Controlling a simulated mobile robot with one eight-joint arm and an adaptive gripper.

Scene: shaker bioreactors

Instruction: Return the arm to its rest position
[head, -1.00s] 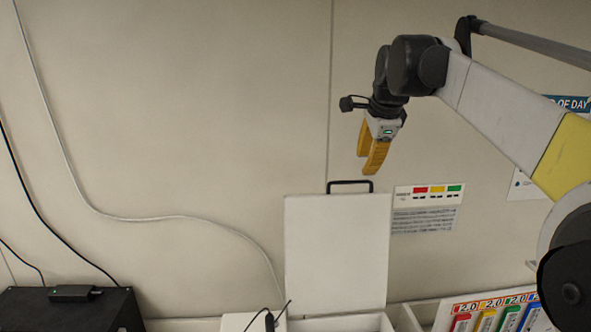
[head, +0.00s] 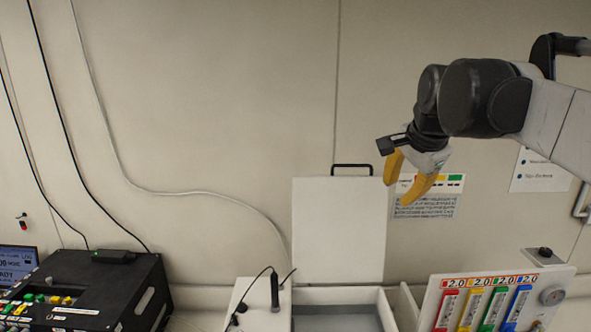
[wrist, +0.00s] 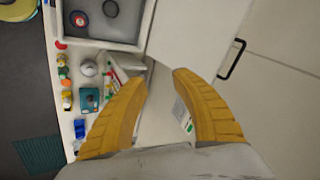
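My gripper (head: 402,186) hangs in the air in the head view, at the end of my raised arm on the right. Its two yellow fingers point down, in front of the wall sign with coloured squares (head: 455,183). In the wrist view my gripper (wrist: 161,82) shows two curved fingers spread apart with nothing between them. Most of my arm is cut off by the right edge of the head view.
A white box (head: 345,292) with its lid (head: 340,231) raised stands below and left of my gripper. A rack of coloured modules (head: 430,305) is at lower right. A black device (head: 135,272) with buttons is at lower left. The wall space left of my gripper is clear.

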